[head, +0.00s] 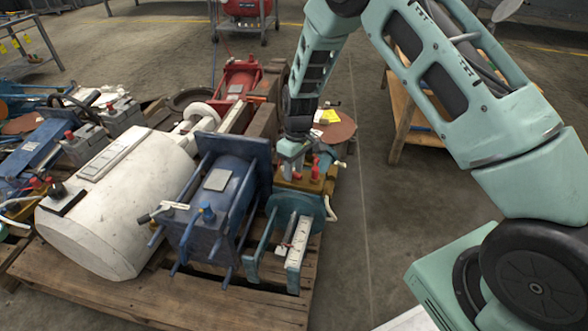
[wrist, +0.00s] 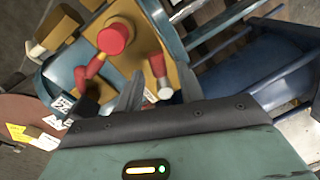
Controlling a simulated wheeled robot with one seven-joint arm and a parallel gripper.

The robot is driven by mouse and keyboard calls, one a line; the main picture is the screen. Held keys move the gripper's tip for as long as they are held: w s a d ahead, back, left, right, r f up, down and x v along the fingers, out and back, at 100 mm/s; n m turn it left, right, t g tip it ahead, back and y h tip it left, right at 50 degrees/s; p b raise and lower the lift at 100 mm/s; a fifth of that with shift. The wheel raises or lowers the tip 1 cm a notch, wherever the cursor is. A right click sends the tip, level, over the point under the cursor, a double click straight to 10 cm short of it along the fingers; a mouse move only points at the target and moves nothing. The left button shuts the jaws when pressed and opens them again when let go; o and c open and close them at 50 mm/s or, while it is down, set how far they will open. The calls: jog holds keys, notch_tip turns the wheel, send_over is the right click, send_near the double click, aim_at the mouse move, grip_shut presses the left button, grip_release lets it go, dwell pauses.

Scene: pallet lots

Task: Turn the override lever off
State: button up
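In the wrist view, a red lever with a pale end (wrist: 159,72) stands on a yellow-brown block. My gripper (wrist: 158,84) is open, with one grey finger on each side of this lever and gaps visible. A red round knob (wrist: 116,38) and a second red handle (wrist: 92,70) sit to its left on the same block. In the head view, my gripper (head: 291,158) hangs over the yellow-brown block (head: 302,184) and its red parts (head: 315,172). No label shows which red part is the override lever. Finger contact cannot be told.
A blue machine (head: 222,190) with rods stands close to the left of my gripper. A white cylinder (head: 120,195) lies further left on the wooden pallet (head: 215,300). A brown disc with a yellow tag (head: 336,128) is just behind. Open floor (head: 370,230) lies right.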

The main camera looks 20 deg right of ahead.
grip_shut()
